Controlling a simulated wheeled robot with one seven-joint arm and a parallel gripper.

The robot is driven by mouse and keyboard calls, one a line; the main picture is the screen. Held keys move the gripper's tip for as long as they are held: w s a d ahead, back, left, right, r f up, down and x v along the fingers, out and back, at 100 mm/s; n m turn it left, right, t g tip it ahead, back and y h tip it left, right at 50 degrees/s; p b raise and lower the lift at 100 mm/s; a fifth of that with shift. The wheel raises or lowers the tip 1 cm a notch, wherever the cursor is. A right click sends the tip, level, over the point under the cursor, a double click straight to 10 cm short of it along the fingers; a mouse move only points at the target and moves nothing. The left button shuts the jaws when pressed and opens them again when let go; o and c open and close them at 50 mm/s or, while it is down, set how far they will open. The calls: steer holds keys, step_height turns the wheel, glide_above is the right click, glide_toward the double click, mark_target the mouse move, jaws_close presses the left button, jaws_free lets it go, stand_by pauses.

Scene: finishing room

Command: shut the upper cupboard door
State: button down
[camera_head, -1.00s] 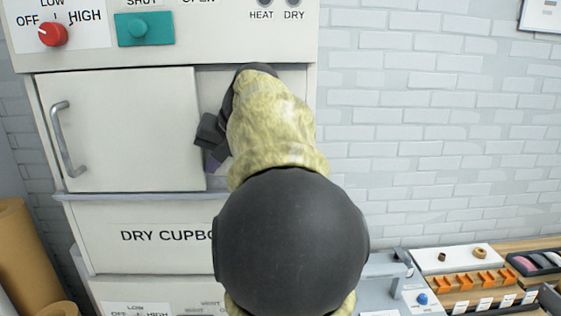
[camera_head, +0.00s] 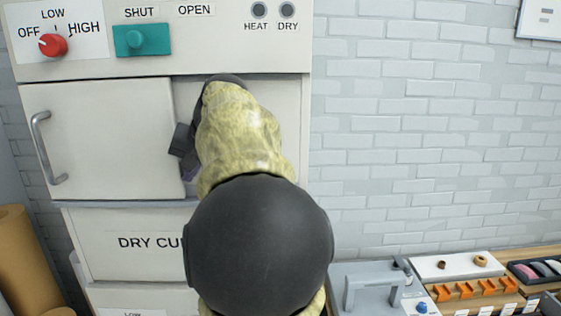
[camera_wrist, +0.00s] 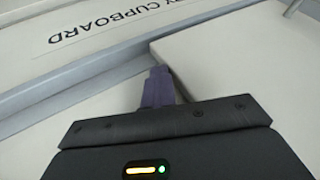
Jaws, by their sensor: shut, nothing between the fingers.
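The upper cupboard door (camera_head: 110,140) is a pale panel with a grey bar handle (camera_head: 45,148) near its left edge. It covers the left part of the upper bay; a set-back pale area (camera_head: 288,120) shows to its right. My gripper (camera_head: 189,172) is at the door's right edge, low down, partly hidden by my arm. In the wrist view its purple-grey fingers (camera_wrist: 158,85) are shut and empty, close beside the corner of a pale panel (camera_wrist: 240,65). I cannot tell for sure whether they touch it.
Above the door are a red knob (camera_head: 53,45) and a teal slider (camera_head: 143,39) beside SHUT and OPEN labels. A DRY CUPBOARD front (camera_head: 100,240) lies below. Brown rolls (camera_head: 20,260) stand at left. A bench with trays (camera_head: 440,262) is at lower right.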

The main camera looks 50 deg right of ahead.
steer(key=shift+s+d, duration=0.15)
steer(key=shift+d, duration=0.25)
steer(key=s+d, duration=0.2)
steer(key=s, duration=0.1)
steer(key=shift+r, duration=0.15)
steer(key=b+v, duration=0.2)
steer(key=v, duration=0.8)
steer(key=w+a+f+n+g+b, duration=0.1)
steer(key=w+a+f, duration=0.15)
steer(key=f, duration=0.65)
steer(key=w+a+f+g+b, duration=0.15)
steer(key=a+f, duration=0.25)
steer(key=f, duration=0.5)
steer(key=w+a+f+n, duration=0.1)
steer(key=w+a+f, duration=0.25)
steer(key=f, duration=0.45)
steer(key=s+a+f+n+b, duration=0.1)
steer(key=s+a+f+n, duration=0.1)
steer(key=a+f, duration=0.3)
steer(key=s+a+f+n+g+b, duration=0.1)
steer(key=s+a+f, duration=0.4)
steer(key=f, duration=0.5)
steer(key=s+a+f+n+g+b, duration=0.1)
steer(key=s+a+f+n, duration=0.2)
steer(key=f, duration=0.4)
steer(key=shift+s+a+f, duration=0.35)
steer(key=shift+s+a, duration=0.2)
steer(key=shift+a, duration=0.45)
